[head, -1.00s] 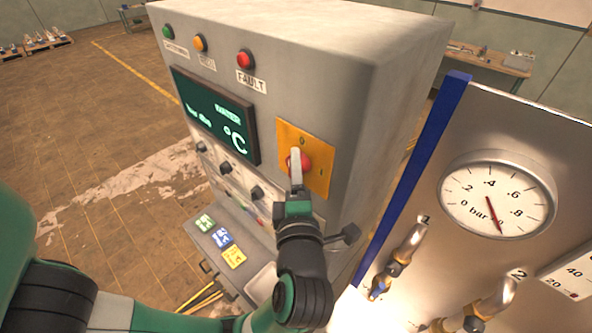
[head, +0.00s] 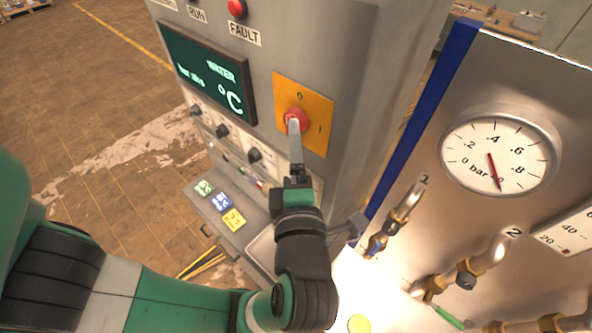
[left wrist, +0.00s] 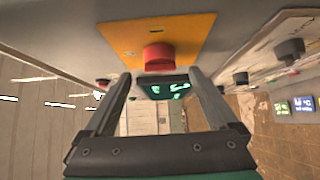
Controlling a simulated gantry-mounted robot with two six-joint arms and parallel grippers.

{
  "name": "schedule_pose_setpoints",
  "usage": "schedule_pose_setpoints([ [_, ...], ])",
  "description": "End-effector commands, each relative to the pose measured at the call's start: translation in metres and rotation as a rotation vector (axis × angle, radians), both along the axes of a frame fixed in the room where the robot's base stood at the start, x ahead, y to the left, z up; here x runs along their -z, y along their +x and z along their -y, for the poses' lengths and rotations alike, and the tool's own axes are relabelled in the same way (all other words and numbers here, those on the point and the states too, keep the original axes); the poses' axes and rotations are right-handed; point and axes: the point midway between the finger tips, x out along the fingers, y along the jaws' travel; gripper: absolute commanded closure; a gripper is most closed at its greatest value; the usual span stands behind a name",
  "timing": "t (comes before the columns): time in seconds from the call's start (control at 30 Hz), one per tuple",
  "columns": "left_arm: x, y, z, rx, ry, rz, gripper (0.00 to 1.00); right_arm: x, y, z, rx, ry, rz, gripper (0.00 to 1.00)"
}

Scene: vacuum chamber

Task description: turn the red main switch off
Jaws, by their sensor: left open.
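The red main switch (head: 297,115) is a round knob on a yellow-orange plate (head: 315,95) on the grey cabinet front. The plate has a 0 at the top and an I at the right. My left gripper (head: 294,128) is in front of the knob, its fingertips overlapping the knob's lower part in the head view. In the left wrist view the open fingers (left wrist: 160,76) are spread to either side of the knob (left wrist: 158,56), which shows past the tips. I cannot tell whether they touch it or which way the knob points. My right gripper is not in view.
A display (head: 210,75) and a red fault lamp (head: 237,9) are left of the switch. Small black knobs (head: 254,155) sit below the display. A steel panel with a pressure gauge (head: 497,156) and valves (head: 403,215) stands to the right, behind a blue edge strip (head: 425,120).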

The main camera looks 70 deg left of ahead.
Motion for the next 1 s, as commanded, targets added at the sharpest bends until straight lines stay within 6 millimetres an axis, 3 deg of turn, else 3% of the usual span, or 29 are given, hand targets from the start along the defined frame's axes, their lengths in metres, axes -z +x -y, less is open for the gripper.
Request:
schedule_pose_setpoints([
  [0.1,0.002,-0.008,0.028,0.007,-0.001,0.002,0.08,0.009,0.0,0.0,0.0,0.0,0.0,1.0],
  [0.3,0.001,-0.018,0.054,0.002,0.0,0.0,0.08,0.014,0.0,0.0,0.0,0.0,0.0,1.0],
  [0.9,-0.001,-0.02,0.057,-0.001,0.0,0.0,0.08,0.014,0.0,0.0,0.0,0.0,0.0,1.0],
  [1.0,-0.001,-0.021,0.049,-0.027,-0.002,0.003,0.08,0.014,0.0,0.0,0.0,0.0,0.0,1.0],
])
